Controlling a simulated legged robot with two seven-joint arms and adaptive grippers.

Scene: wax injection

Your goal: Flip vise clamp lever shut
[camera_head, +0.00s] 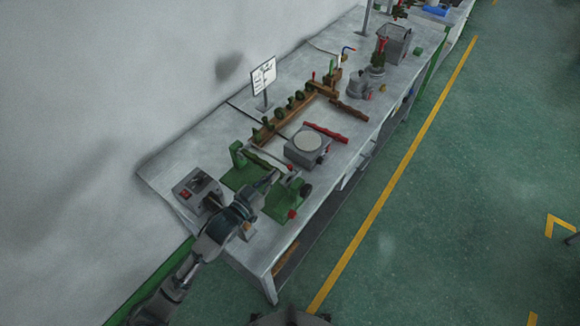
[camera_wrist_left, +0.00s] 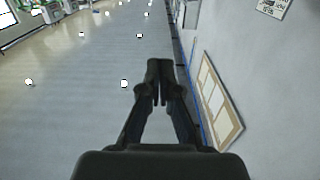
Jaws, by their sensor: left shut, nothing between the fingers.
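The green vise (camera_head: 284,199) stands near the close end of the grey workbench (camera_head: 160,180). It has red knobs at its top and lower front. I cannot tell which part is the clamp lever, or its position. My left gripper (camera_head: 273,177) reaches over the green fixture from the lower left. Its tips are close to the vise's upper red knob (camera_head: 290,167); contact cannot be made out. In the left wrist view the fingers of this gripper (camera_wrist_left: 158,70) are together with nothing between them. My arm hides part of the vise.
A control box (camera_head: 198,190) with a red button sits left of my left arm. A grey block with a round plate (camera_head: 307,143), a wooden rack (camera_head: 285,117) and a small sign (camera_head: 263,76) stand farther back. The green floor at right is open.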

